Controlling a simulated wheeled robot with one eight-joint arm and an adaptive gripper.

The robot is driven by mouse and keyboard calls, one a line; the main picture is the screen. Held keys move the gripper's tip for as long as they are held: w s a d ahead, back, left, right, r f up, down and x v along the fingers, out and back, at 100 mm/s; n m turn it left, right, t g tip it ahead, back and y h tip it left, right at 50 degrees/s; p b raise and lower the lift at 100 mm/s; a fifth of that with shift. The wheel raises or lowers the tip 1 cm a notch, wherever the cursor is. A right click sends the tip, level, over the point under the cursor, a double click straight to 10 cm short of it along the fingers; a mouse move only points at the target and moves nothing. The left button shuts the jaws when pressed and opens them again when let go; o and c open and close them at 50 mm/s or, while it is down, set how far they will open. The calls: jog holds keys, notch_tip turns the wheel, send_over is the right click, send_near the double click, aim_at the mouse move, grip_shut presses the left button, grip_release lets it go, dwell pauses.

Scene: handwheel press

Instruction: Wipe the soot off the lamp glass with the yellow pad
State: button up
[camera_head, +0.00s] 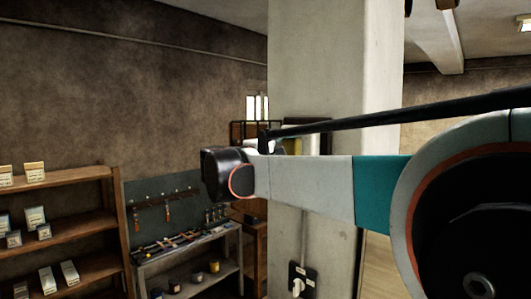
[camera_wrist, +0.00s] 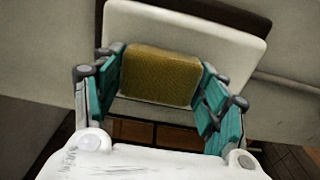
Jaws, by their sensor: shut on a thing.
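The yellow pad (camera_wrist: 160,76) is a mustard-coloured block held between the teal fingers of my gripper (camera_wrist: 162,68) in the wrist view. My gripper is shut on it, with a finger at each side. A pale panel with rounded corners (camera_wrist: 225,42) stands right behind the pad and fills the upper middle. It may be the lamp glass, but I cannot tell for sure. I see no clear soot on its visible part; the pad hides some of it. I cannot tell whether pad and panel touch. In the head view my arm hides most of the gripper.
A pale pillar (camera_head: 335,70) stands behind my arm, with a wall socket (camera_head: 302,280) low on it. A tool bench (camera_head: 185,242) with a pegboard (camera_head: 160,205) and a wooden shelf (camera_head: 75,180) with small boxes stand at the left.

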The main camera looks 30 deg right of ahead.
jog(key=s, duration=0.2)
jog(key=s+d, duration=0.1)
jog(key=s, duration=0.1)
jog(key=shift+d, duration=0.2)
jog(key=shift+a, duration=0.1)
jog(key=shift+v, duration=2.9)
jog(key=v, duration=0.3)
